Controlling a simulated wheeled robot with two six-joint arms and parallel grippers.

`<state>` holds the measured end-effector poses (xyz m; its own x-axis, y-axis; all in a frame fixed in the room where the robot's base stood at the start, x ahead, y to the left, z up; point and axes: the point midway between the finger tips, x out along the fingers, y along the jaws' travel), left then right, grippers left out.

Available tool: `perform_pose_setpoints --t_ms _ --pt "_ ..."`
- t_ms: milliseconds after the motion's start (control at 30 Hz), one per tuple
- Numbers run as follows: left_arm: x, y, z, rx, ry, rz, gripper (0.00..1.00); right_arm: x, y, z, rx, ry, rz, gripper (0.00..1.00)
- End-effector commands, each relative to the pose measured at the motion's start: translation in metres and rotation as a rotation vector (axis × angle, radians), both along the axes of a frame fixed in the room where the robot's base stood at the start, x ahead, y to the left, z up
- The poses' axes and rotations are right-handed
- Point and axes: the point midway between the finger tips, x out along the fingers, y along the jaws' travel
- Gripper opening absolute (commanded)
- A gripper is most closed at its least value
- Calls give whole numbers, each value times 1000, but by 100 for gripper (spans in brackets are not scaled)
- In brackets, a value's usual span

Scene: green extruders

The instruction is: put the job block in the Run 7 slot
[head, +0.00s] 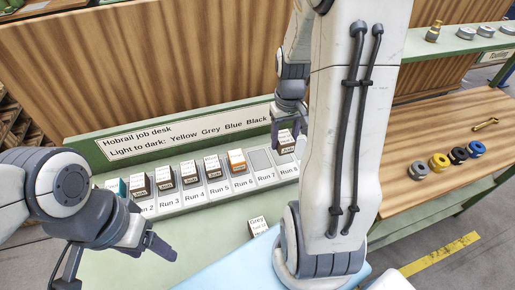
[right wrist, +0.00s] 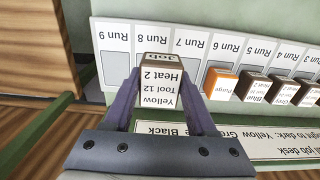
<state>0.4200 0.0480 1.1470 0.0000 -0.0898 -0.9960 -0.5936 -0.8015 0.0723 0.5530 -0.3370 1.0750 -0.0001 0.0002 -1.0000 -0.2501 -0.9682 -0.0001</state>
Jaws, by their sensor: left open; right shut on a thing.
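My right gripper (head: 288,128) is shut on the job block (head: 286,143), a dark block with a white label. In the right wrist view its label (right wrist: 150,98) reads Yellow, Tool 12, Heat 2, Job, between the fingers of my right gripper (right wrist: 158,97). The block is at the right part of the rack; I cannot tell whether it touches it. The Run 7 slot (head: 260,161) is empty, right of the orange block; it also shows in the right wrist view (right wrist: 187,72). My left gripper (head: 160,247) is open and empty, low at left.
Several labelled blocks fill the slots left of Run 7, ending with an orange Purge block (head: 237,161) in Run 6. A Grey-labelled block (head: 258,226) stands on the desk before the rack. A sign board (head: 180,135) runs behind. Coloured rings (head: 439,162) lie on the right table.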

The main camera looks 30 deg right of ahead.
Motion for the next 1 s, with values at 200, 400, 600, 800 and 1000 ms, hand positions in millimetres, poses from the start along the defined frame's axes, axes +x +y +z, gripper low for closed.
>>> perform_pose_setpoints --t_ms 200,400,600,800,1000 --pt "0 0 14 0 0 1 69 39 29 -28 2 5 6 0" --pt "0 0 19 0 0 1 69 58 41 -42 0 0 1 0" --pt "0 0 26 0 0 1 69 57 42 -63 2 6 -2 0" --pt "0 0 30 0 0 2 69 59 42 -82 0 1 -1 0" --pt "0 0 29 0 0 2 69 59 41 -83 -1 -2 -1 0"
